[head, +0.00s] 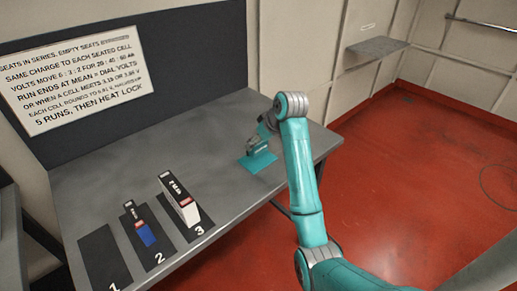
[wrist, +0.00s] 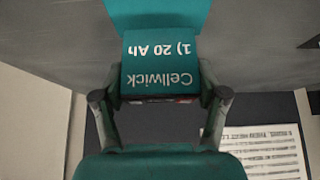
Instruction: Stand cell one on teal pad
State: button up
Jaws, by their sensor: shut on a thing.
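Cell one (wrist: 160,66) is a teal block lettered "Cellwick 1) 20 Ah", upside down in the wrist view. My gripper (wrist: 160,97) is shut on it, one finger at each side. The teal pad (head: 259,164) lies flat near the right end of the grey table; it also shows just past the cell in the wrist view (wrist: 158,14). In the head view my gripper (head: 257,146) is low over the pad, and the cell is small and partly hidden there. I cannot tell whether the cell's base touches the pad.
Black seats marked 1, 2 and 3 lie at the table's front left. Seat 1 (head: 104,257) is empty. A blue-and-black cell (head: 145,231) is on seat 2 and a white-and-black cell (head: 180,204) on seat 3. A sign (head: 72,77) hangs behind. The table middle (head: 150,160) is clear.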

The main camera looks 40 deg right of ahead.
aim_at(261, 146)
jog(key=shift+f, duration=1.65)
jog(key=o, duration=1.4)
jog(key=shift+f, duration=0.1)
jog(key=shift+c, duration=0.2)
